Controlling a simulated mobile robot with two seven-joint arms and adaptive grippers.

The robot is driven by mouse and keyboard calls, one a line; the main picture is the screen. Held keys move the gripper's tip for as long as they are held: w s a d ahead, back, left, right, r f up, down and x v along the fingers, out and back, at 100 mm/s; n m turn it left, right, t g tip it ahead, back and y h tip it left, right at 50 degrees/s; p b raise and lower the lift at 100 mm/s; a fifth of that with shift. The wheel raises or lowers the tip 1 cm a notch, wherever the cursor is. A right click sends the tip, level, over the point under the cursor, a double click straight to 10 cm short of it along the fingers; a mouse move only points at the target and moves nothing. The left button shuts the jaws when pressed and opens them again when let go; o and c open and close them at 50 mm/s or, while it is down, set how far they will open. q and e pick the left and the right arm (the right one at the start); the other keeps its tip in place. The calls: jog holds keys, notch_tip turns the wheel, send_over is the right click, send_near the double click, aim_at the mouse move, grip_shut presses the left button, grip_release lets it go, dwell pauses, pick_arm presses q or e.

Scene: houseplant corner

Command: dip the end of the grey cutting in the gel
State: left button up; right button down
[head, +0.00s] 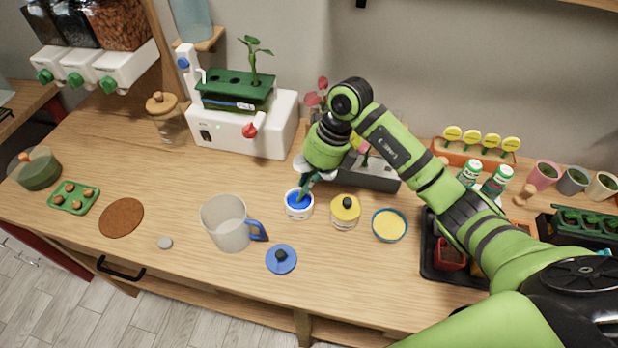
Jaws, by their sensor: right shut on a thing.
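My right gripper (311,173) points down over a small white pot of blue gel (299,207). It is shut on a thin grey-green cutting (304,188), largely hidden by the fingers. The cutting's lower end is at the pot's opening; I cannot tell whether it touches the gel. The pot is open, and a blue lid with a dark knob (281,260) lies on the table in front of it. My left gripper is not in view.
A clear jug with a blue handle (225,224) stands left of the pot. A yellow-lidded jar (345,210) and a blue-rimmed dish of yellow stuff (389,225) stand right. Behind are a white machine (270,140) and a grey planter (375,180).

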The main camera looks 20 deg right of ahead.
jog(key=shift+f+b, duration=0.55)
jog(key=shift+f, duration=0.1)
dwell(0.5)
jog(key=shift+s+f, duration=0.1)
jog(key=shift+s, duration=0.05)
dwell(1.0)
jog(key=shift+r+p, duration=0.6)
jog(key=shift+r, duration=0.3)
jog(key=shift+r+p, duration=1.7)
jog(key=shift+r, duration=1)
